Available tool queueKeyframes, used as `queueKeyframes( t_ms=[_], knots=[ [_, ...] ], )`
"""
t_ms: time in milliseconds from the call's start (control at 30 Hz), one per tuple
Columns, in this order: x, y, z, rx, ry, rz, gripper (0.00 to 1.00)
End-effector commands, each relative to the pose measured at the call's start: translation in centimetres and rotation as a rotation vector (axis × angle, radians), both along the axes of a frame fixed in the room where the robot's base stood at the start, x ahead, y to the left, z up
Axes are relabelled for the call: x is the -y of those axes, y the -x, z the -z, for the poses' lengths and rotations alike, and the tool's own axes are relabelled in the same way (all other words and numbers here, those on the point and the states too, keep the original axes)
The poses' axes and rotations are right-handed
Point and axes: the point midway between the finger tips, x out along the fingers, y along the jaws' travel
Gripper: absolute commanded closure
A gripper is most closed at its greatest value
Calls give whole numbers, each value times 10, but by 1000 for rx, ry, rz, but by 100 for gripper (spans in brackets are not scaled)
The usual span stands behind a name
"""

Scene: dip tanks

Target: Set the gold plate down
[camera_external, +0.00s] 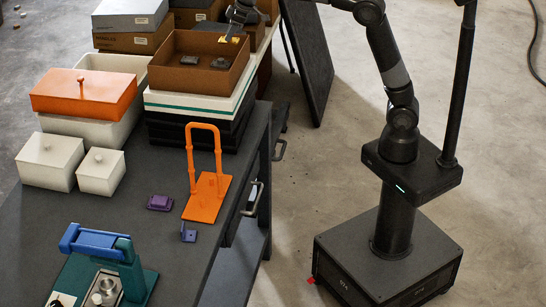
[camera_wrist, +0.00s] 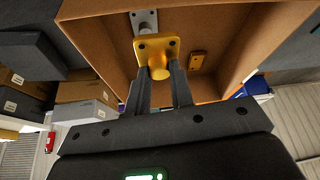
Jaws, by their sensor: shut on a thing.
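My gripper (camera_external: 235,27) is above the right back part of an open brown box (camera_external: 180,79). It is shut on the gold plate (camera_external: 229,40). In the wrist view the gold plate (camera_wrist: 150,44) is a small, roughly square plate with holes and a round stub between the fingertips (camera_wrist: 160,76). The brown box (camera_wrist: 105,50) lies beyond it in that view. I cannot tell whether the plate touches the box.
Dark grey pieces (camera_external: 220,63) lie in the box, and a small brownish piece (camera_wrist: 197,61) shows there in the wrist view. Stacked boxes (camera_external: 130,15) stand behind. An orange-lidded tank (camera_external: 85,92) and an orange stand (camera_external: 207,197) are on the dark bench (camera_external: 160,170).

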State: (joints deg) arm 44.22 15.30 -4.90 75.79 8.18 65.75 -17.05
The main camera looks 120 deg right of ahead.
Motion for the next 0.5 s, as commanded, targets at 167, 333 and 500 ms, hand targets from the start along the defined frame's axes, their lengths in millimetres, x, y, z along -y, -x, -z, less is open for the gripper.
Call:
queueKeyframes(
  t_ms=[167,333,500],
  knots=[
    [-10,-49,1,1,-1,-44,100],
    [-30,-119,1,1,0,-104,100],
    [-53,-173,-2,2,2,-148,100]
  ],
)
